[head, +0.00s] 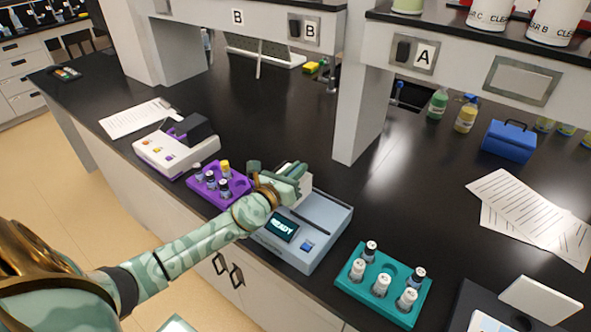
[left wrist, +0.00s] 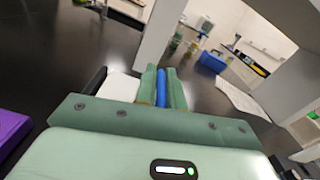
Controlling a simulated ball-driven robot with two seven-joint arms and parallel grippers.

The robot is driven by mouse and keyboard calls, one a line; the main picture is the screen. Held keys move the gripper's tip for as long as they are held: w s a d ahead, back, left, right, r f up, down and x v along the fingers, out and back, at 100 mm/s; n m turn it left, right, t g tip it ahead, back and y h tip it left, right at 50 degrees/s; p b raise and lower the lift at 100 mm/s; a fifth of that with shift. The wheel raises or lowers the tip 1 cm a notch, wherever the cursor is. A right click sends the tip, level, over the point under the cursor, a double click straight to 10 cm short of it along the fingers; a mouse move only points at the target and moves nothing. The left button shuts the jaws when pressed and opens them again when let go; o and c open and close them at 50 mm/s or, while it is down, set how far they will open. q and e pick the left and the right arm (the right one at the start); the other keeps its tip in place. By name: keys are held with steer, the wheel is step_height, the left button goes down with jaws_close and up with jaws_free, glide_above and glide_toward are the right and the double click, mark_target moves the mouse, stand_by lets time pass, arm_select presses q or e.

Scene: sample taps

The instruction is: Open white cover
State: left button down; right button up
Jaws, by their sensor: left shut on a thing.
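The pale blue device with a READY screen (head: 318,232) stands at the bench's front edge. Its white cover (head: 305,184) shows partly behind my left gripper (head: 298,172), at the device's back left. In the left wrist view a white panel (left wrist: 123,87), likely this cover, lies left of the fingers. My left gripper (left wrist: 162,88) is shut on a narrow blue bar (left wrist: 162,86). The bar seems to be the cover's handle, but its join is hidden. The cover's exact tilt is hard to tell. My right gripper is not in view.
A purple rack (head: 236,184) with vials and a white device with a dark top (head: 165,155) stand to the left. A teal rack (head: 350,288) with capped vials is to the right. A shelf post (head: 362,115) rises behind. Open black bench lies between.

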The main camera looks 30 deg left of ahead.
arm_select(q)
steer(key=d+p, duration=0.1)
steer(key=d, duration=0.5)
steer(key=d+p, duration=0.1)
steer(key=d, duration=0.2)
steer(key=shift+s+d+p, duration=0.2)
steer(key=shift+s+p, duration=0.15)
steer(key=c, duration=1.5)
jaws_free()
